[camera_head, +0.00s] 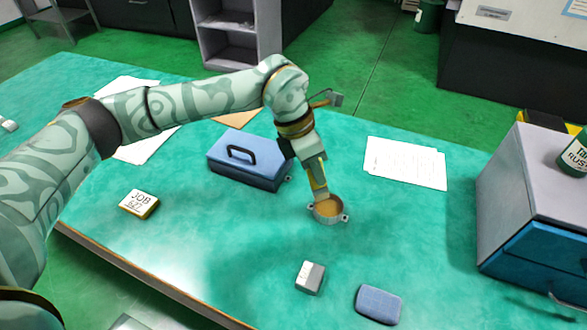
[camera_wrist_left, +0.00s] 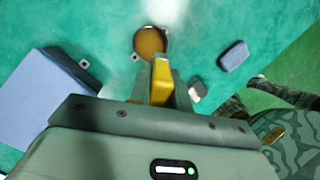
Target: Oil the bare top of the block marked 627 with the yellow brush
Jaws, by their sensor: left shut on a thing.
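My left gripper (camera_head: 313,168) is shut on the yellow brush (camera_head: 320,181) and points down over a small round metal cup (camera_head: 315,215) of amber liquid. The brush's lower end is at the cup; how deep it sits I cannot tell. In the left wrist view the yellow brush (camera_wrist_left: 161,80) lies between the fingers, its tip by the cup (camera_wrist_left: 150,42). A small piece marked JOB 627 (camera_head: 139,203), white on top with yellowish sides, lies on the table at left. A plain grey block (camera_head: 311,278) stands nearer the front. My right gripper is not in view.
A blue box with a black handle (camera_head: 247,160) stands left of the cup. A blue pad (camera_head: 378,304) lies at front right, white papers (camera_head: 406,163) behind the cup. A grey cabinet with blue drawers (camera_head: 530,195) fills the right. The table between the marked piece and grey block is clear.

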